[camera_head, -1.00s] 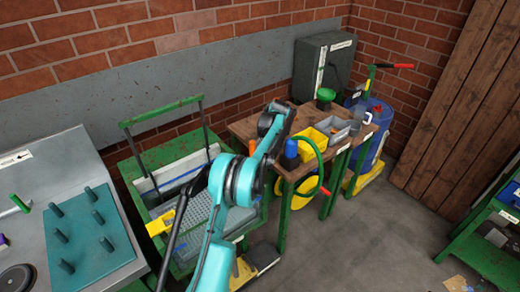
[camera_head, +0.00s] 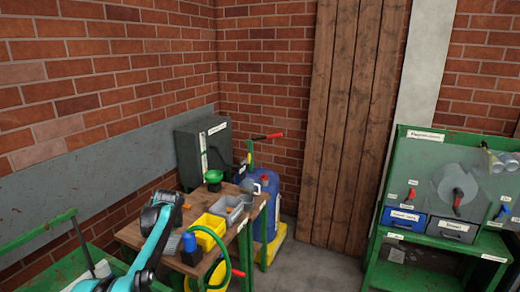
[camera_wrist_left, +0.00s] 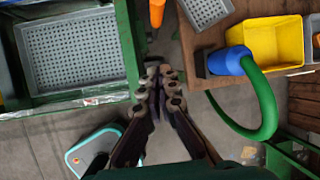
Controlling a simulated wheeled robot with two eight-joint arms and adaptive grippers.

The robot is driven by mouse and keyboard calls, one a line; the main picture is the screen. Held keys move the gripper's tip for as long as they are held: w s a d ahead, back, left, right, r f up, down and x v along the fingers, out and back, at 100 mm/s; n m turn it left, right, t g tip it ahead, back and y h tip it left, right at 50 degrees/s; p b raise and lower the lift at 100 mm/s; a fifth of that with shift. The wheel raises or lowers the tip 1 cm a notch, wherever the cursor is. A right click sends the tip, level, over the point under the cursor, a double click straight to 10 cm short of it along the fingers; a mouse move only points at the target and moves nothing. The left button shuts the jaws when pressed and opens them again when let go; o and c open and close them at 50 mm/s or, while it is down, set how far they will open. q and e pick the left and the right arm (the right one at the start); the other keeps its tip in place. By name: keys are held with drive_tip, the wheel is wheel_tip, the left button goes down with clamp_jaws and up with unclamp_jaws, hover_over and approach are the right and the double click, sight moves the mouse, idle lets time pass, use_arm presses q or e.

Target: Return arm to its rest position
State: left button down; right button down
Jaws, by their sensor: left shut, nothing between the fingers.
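My left arm (camera_head: 152,245), teal with dark joints, comes in at the lower left of the head view, in front of the wooden table. Its gripper cannot be made out there. In the left wrist view my left gripper (camera_wrist_left: 158,92) has its dark fingers together with nothing between them. It hangs over the gap between a green-framed stand (camera_wrist_left: 75,100) on the left and the wooden table (camera_wrist_left: 195,75) on the right. My right arm and gripper are in neither current view.
A blue drum (camera_head: 265,205) stands behind. A green rack (camera_head: 385,240) with drawers stands right. Grey floor (camera_head: 325,250) lies between.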

use_arm(q)
drive_tip(key=s+d+r+n+t+h+b, duration=0.1)
drive_tip(key=s+d+r+n, duration=0.35)
drive_tip(key=s+d, duration=0.35)
drive_tip(key=s+d+r+n+t+h+b, duration=0.1)
drive_tip(key=s+d+r+n, duration=0.35)
drive_tip(key=s, duration=0.65)
drive_tip(key=s+d+f+n+t+h+b, duration=0.1)
drive_tip(key=s+d+f+n, duration=0.3)
drive_tip(key=s, duration=0.5)
drive_tip(key=s+d+f+n+t+b, duration=0.1)
drive_tip(key=s+d+f+n, duration=0.3)
drive_tip(key=s+f+n, duration=0.3)
drive_tip(key=s+n, duration=0.1)
drive_tip(key=s, duration=0.2)
drive_tip(key=shift+d+n+h, duration=0.35)
drive_tip(key=shift+n+h, duration=0.05)
drive_tip(key=shift+s, duration=0.1)
